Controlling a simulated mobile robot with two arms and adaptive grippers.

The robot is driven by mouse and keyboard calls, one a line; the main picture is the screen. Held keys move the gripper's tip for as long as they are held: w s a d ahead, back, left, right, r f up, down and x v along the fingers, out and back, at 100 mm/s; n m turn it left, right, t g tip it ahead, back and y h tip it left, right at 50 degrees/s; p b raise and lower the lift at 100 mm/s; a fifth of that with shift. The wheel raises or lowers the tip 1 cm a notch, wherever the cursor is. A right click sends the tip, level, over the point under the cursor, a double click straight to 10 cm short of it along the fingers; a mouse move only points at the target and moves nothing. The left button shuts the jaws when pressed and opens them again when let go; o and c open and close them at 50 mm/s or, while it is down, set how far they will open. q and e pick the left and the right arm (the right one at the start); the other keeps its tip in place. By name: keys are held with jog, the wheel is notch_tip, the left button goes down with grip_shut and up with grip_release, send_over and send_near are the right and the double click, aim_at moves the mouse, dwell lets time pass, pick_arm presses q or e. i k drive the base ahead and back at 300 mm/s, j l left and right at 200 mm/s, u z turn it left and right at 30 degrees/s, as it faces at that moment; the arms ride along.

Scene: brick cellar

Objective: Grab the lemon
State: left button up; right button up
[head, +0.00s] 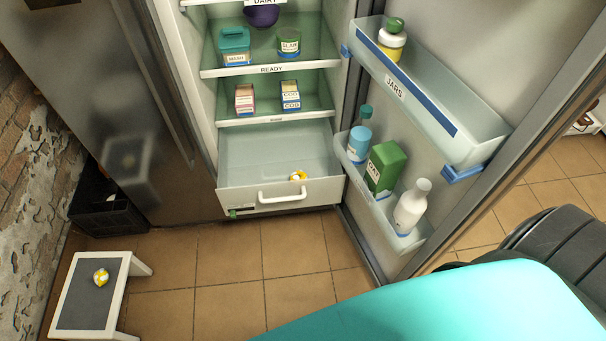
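A small round yellow thing with white patches (101,277), possibly a lemon, rests on the dark top of a low white-framed stool (87,302) at the lower left. A second small yellow and white thing (298,176) lies in the pulled-out bottom drawer (245,199) of the open fridge, near its front. It too may be a lemon; both are too small to tell for sure. Neither of my grippers is in view.
The fridge door (440,60) stands open to the right, its racks holding a green carton (384,167), a white bottle (411,208) and jars. Fridge shelves hold tubs and boxes. A black crate (107,207) stands by the brick wall. Tiled floor (225,265) is clear before the drawer.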

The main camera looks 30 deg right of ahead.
aim_at(101, 276)
jog(key=z, duration=0.55)
jog(key=u, duration=1.75)
